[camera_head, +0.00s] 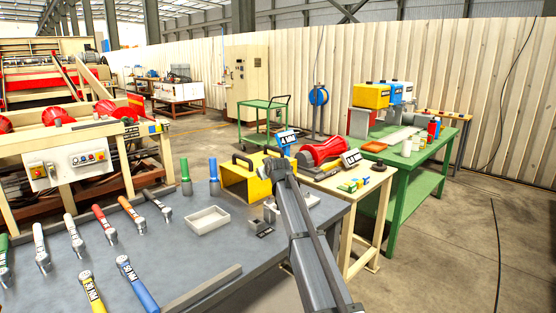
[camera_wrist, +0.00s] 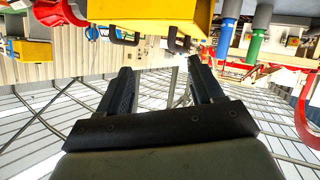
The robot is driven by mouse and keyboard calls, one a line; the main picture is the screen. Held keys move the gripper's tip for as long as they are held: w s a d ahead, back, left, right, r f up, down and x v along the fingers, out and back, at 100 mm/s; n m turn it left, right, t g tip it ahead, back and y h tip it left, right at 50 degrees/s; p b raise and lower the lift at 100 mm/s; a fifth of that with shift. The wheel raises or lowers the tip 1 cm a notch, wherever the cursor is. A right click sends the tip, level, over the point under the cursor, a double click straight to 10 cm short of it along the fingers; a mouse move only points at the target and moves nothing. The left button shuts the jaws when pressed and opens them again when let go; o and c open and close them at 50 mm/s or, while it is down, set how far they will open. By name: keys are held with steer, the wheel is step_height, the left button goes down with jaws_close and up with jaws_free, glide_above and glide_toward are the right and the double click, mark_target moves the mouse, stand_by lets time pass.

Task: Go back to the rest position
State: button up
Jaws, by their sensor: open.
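My gripper (camera_head: 277,168) is at the end of my arm, raised over the right part of the grey table (camera_head: 150,262) and in front of the yellow box with a handle (camera_head: 240,178) in the head view. In the wrist view my gripper (camera_wrist: 163,82) shows two dark fingers set well apart, with nothing between them but distant roof beams. The wrist picture is upside down, and a yellow thing (camera_wrist: 165,14) shows at its top. I cannot tell the exact gap between gripper and box.
Several labelled torque wrenches, one with a blue handle (camera_head: 136,285), lie on the grey table's left and front. A white tray (camera_head: 208,220) sits mid-table. A cream side table (camera_head: 340,188) and green workbench (camera_head: 405,165) stand to the right.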

steer(key=s+d+m+t+h, duration=0.25)
steer(key=d+m+h, duration=0.2)
steer(key=d, duration=2.55)
steer(key=s+d+f+m, duration=0.2)
steer(key=d+f, duration=0.1)
steer(key=f, duration=0.5)
steer(key=s+a+f+g, duration=0.25)
steer(key=s+f, duration=0.35)
steer(key=f, duration=0.6)
steer(key=s+a+f+g+y, duration=0.1)
steer(key=s+f+g, duration=0.35)
steer(key=f, duration=0.75)
steer(key=s+a+f+g, duration=0.1)
steer(key=s+a+f, duration=0.1)
steer(key=s+f, duration=0.85)
steer(key=s+a+f+g, duration=0.2)
steer(key=s+f+g, duration=0.1)
steer(key=s+f, duration=0.6)
steer(key=s+a+f+g, duration=0.2)
steer(key=s+f+g, duration=0.1)
steer(key=s+f, duration=0.6)
steer(key=s+f+g, duration=0.2)
steer(key=s, duration=0.9)
steer(key=s+a+f+g, duration=0.1)
steer(key=s+f+g, duration=0.1)
steer(key=s, duration=1)
steer(key=s+a+f+g, duration=0.1)
steer(key=s+f+g, duration=0.2)
steer(key=s, duration=0.9)
steer(key=shift+g, duration=0.65)
